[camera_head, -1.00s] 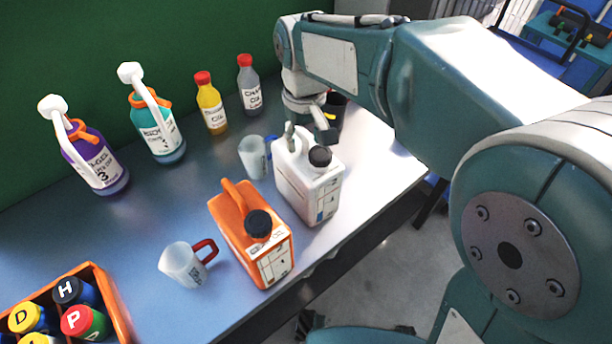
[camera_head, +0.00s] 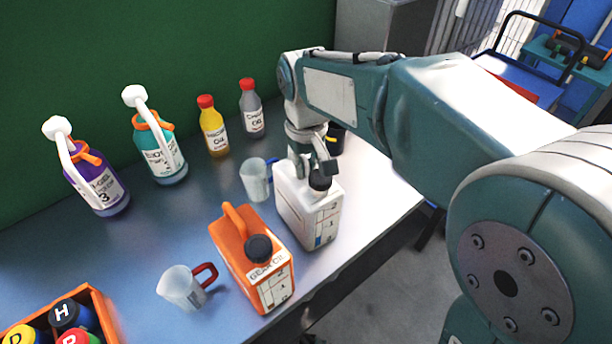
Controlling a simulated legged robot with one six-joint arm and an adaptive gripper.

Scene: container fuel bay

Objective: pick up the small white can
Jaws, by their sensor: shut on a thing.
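The small white can (camera_head: 309,213) stands upright on the bench near its front edge, with a black cap (camera_head: 320,180) and a printed label on its side. My gripper (camera_head: 305,168) is at the top of the can, around the handle area, and is shut on it. The fingertips are partly hidden behind the can's top and the cap. I cannot tell if the can's base is clear of the bench.
An orange can (camera_head: 252,262) stands just left of the white can. A jug with a red handle (camera_head: 184,288) and another clear jug (camera_head: 257,180) are near. Pump bottles (camera_head: 98,184), yellow (camera_head: 213,128) and grey bottles (camera_head: 252,111) line the back. An orange crate (camera_head: 101,314) is front left.

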